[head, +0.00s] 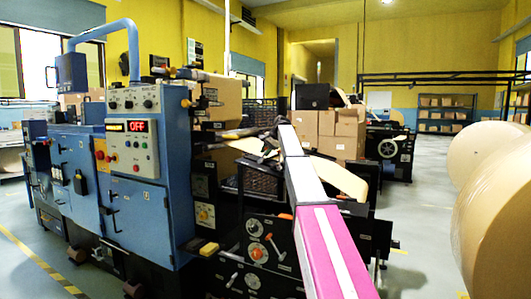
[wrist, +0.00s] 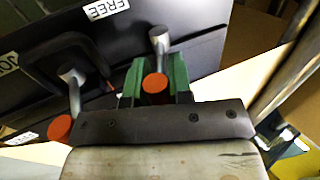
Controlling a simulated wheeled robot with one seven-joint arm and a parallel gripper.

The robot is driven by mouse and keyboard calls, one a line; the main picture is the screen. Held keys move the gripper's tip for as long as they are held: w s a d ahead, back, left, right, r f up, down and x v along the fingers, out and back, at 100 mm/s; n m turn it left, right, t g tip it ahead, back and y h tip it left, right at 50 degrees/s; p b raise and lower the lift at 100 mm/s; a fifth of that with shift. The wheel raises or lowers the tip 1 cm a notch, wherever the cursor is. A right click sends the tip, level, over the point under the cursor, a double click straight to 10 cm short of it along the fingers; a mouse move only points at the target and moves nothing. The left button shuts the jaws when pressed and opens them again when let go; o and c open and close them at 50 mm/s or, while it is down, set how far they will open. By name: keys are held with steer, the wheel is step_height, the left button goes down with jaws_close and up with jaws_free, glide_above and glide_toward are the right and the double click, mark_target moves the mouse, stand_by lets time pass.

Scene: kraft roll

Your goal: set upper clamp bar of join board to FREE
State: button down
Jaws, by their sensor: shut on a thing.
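In the wrist view, the green fingers of my gripper (wrist: 156,80) are shut on a lever with a grey shaft and a round orange end (wrist: 155,83). The shaft (wrist: 160,40) runs up the picture from between the fingers to a dark board (wrist: 205,50). A white FREE label (wrist: 105,8) sits on the board, up and left of this lever. A second lever with an orange end (wrist: 60,128) stands at the left, apart from the fingers. A partly cut-off label (wrist: 8,63) is at the left edge. Which lever is the upper bar's I cannot tell.
In the head view, a blue machine cabinet (head: 140,190) with a red OFF display stands left of my arm. A black panel (head: 258,255) with orange-tipped handles is low beside my arm. Large paper rolls (head: 495,220) stand at the right, with open floor before them.

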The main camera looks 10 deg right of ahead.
steer(key=c, duration=1)
jaws_free()
steer(key=shift+d, duration=0.1)
steer(key=shift+c, duration=0.2)
steer(key=v, duration=1)
steer(key=shift+s+r, duration=0.2)
steer(key=shift+r, duration=0.1)
steer(key=shift+d, duration=0.15)
steer(key=shift+c, duration=0.3)
